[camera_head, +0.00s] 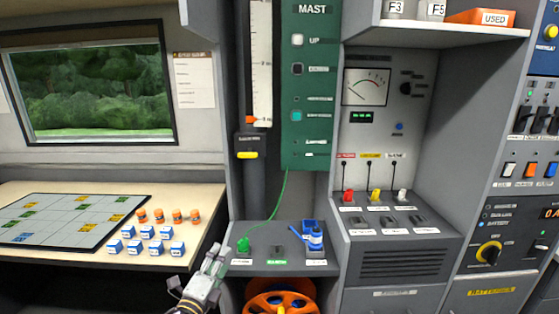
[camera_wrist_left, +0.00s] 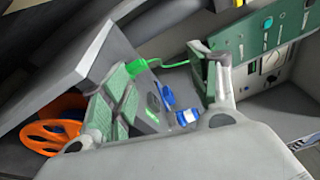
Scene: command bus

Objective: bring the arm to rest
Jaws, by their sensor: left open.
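My left gripper (camera_head: 214,262) is at the bottom middle of the head view, in front of the left end of the small grey console ledge (camera_head: 268,262). In the left wrist view its two fingers stand apart, and the gripper (camera_wrist_left: 165,88) holds nothing between them. A green plug (camera_head: 243,245) with a green cable sits on the ledge, just up and right of the gripper. The plug also shows in the left wrist view (camera_wrist_left: 136,67). I cannot tell the exact gap between plug and fingers. My right gripper is in neither view.
An orange reel (camera_head: 265,298) is below the ledge, and a blue object (camera_head: 314,236) stands on its right. At left, a table holds a grid board (camera_head: 65,220) with several blue blocks and orange pieces beside it. A green MAST panel (camera_head: 311,130) rises behind.

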